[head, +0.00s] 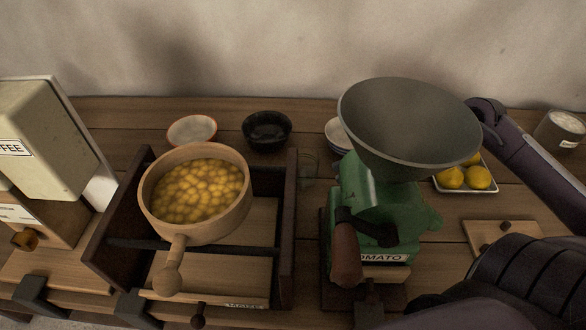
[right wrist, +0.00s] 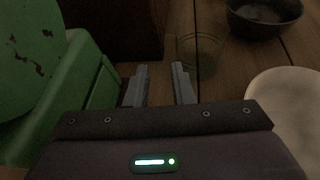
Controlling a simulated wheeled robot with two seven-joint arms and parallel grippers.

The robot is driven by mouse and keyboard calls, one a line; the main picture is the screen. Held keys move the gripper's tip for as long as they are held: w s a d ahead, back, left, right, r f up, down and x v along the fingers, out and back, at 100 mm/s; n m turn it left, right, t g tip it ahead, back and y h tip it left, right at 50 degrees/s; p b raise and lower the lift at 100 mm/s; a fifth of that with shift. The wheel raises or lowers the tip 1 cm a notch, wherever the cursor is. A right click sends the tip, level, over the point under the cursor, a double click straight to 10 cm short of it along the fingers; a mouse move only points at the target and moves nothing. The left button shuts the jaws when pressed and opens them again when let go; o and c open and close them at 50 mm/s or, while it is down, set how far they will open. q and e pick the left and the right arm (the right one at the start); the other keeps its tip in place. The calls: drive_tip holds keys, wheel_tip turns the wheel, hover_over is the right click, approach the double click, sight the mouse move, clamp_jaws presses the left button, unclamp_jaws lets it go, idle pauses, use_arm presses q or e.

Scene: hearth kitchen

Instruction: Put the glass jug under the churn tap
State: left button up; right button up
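A faint clear glass vessel (head: 308,166), which looks like the glass jug, stands on the table between the dark wooden frame and the green mill. In the right wrist view the glass (right wrist: 200,50) is ahead of the fingertips and slightly right of them, apart from them. My right gripper (right wrist: 160,72) is open, with nothing between its fingers. In the head view my right arm reaches in from the right behind the mill's hopper, which hides the gripper. My left gripper is not in view. I cannot make out a churn or its tap.
The green mill (head: 372,205) with its wide grey hopper (head: 410,125) stands close beside the glass. A pan of yellow pieces (head: 195,195) sits on the dark frame (head: 285,230). A black bowl (head: 267,131), pale plates (head: 338,136) and a lemon dish (head: 465,187) are nearby.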

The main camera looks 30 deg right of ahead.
sight(303, 173)
drive_tip(key=shift+s+f+n, duration=0.25)
drive_tip(key=shift+f+n, duration=0.1)
drive_tip(key=shift+n, duration=0.35)
drive_tip(key=shift+w+a, duration=0.1)
drive_tip(key=shift+a, duration=0.1)
drive_tip(key=shift+x, duration=3.6)
drive_tip(key=shift+r, duration=0.1)
clamp_jaws()
